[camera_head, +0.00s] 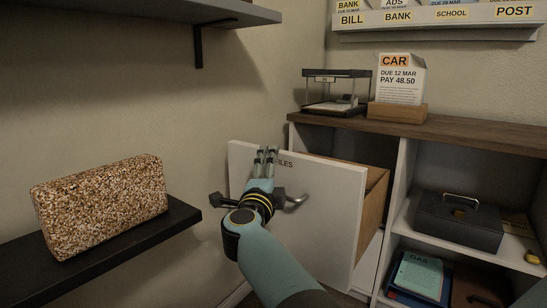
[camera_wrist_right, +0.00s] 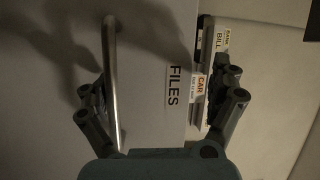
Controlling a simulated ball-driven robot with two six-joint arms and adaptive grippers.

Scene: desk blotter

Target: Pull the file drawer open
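The file drawer (camera_head: 325,215) has a white front and a pale wooden side. It stands pulled out from the cabinet, its front well clear of the frame. Its metal bar handle (camera_head: 298,202) shows at the right of my right gripper (camera_head: 267,178), which hides the rest. In the right wrist view the handle (camera_wrist_right: 111,85) runs beside the left finger, within the spread of the fingers. The FILES label (camera_wrist_right: 174,85) lies between the fingers. The right gripper is open, its fingers wide apart and not closed on the handle. My left gripper is not in view.
The cabinet top (camera_head: 455,132) bears a CAR card (camera_head: 400,85) in a wooden stand and a black-framed tray (camera_head: 336,92). A cash box (camera_head: 458,222) sits on a right shelf. A speckled block (camera_head: 100,205) rests on a dark shelf (camera_head: 150,232) at left.

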